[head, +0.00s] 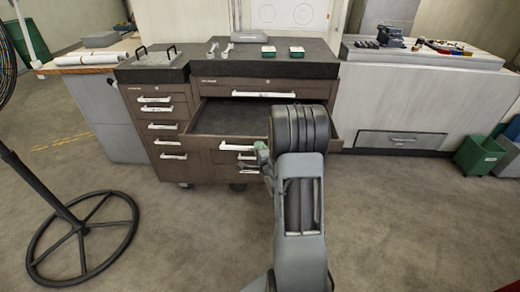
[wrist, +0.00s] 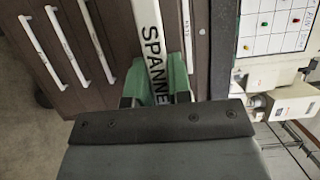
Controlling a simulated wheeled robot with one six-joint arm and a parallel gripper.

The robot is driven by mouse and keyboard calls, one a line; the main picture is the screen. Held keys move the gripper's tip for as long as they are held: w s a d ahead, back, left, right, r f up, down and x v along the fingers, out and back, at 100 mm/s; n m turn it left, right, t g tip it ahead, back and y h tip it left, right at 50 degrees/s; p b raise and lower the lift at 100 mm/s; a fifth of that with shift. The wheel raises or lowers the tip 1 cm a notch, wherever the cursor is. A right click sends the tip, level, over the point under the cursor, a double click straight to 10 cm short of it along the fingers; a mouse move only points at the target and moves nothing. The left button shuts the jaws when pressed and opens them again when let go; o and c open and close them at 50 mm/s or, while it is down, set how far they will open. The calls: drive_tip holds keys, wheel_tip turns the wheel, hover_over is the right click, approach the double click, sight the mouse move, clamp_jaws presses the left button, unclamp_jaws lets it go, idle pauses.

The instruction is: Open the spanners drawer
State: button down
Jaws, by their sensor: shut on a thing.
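The brown tool cabinet (head: 200,172) has a wide drawer (head: 232,116) standing well open in its right-hand section, under a shut top drawer. The inside that shows looks dark and empty. My gripper (head: 263,153) is at the front of this open drawer, with my arm hiding much of the front and its right part. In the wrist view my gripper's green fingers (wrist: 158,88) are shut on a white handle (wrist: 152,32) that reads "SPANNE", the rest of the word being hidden.
Narrow shut drawers (head: 160,126) with white handles fill the cabinet's left section. A black-ringed stand (head: 82,224) is on the floor at left. A green bin (head: 478,155) stands at right. A pale workbench (head: 400,105) is right of the cabinet.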

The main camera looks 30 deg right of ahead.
drive_tip(key=shift+a, duration=0.1)
drive_tip(key=c, duration=1)
unclamp_jaws()
drive_tip(key=shift+c, duration=0.2)
drive_tip(key=p+v, duration=0.9)
drive_tip(key=v, duration=0.4)
drive_tip(key=shift+s+p, duration=0.35)
drive_tip(key=shift+p, duration=0.05)
